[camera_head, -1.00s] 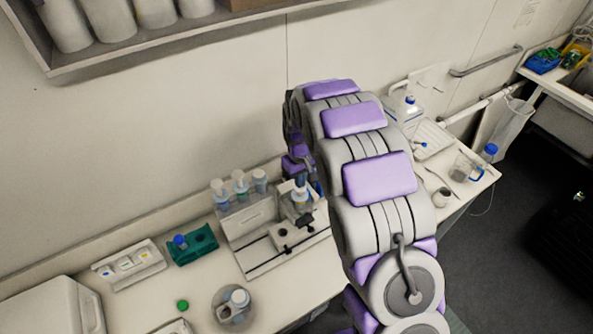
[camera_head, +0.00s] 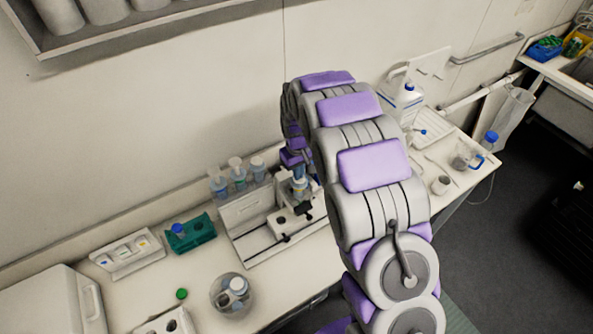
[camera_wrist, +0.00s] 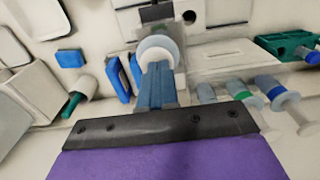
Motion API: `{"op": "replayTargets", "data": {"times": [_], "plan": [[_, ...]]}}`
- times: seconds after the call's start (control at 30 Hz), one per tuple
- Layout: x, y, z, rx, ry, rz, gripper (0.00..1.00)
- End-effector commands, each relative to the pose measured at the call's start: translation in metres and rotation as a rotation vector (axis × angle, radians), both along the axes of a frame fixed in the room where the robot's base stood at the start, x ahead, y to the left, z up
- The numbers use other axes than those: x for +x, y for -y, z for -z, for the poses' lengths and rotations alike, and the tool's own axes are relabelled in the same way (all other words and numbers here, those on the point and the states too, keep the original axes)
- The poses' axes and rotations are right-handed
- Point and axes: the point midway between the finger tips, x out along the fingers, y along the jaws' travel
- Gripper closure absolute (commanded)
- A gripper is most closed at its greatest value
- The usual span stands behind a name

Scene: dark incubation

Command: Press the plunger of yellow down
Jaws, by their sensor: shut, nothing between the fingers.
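My gripper (camera_head: 299,172) reaches down over the bench stand, partly hidden behind my arm. In the wrist view its blue fingers (camera_wrist: 157,84) are shut and empty. A round white plunger top (camera_wrist: 158,45) shows right at the fingertips; I cannot tell whether they touch it. In the head view a pale upright syringe (camera_head: 300,187) stands in the stand (camera_head: 250,213) just below my gripper. A faint yellowish tint shows on it, but its colour is not clear. Behind the stand are syringes with green (camera_wrist: 245,96) and blue (camera_wrist: 277,93) bands, and a greyish one (camera_wrist: 207,93).
A green rack (camera_head: 196,236) and a white tray (camera_head: 127,255) lie left of the stand. A round glass vessel (camera_head: 231,296) is in front. A shelf (camera_head: 110,50) hangs above.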

Motion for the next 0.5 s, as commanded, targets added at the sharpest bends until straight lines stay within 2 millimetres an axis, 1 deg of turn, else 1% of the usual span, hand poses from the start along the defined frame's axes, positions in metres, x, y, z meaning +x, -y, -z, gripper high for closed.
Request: {"op": "replayTargets", "data": {"times": [0.07, 0.17, 0.27, 0.5], "plan": [[-0.002, 0.001, 0.001, -0.004, -0.007, 0.0, 1.0], [-0.003, 0.0, -0.009, -0.004, -0.006, 0.0, 1.0], [-0.004, 0.0, -0.026, -0.003, -0.002, 0.001, 1.0], [-0.004, 0.001, -0.08, 0.001, 0.007, 0.002, 1.0]]}}
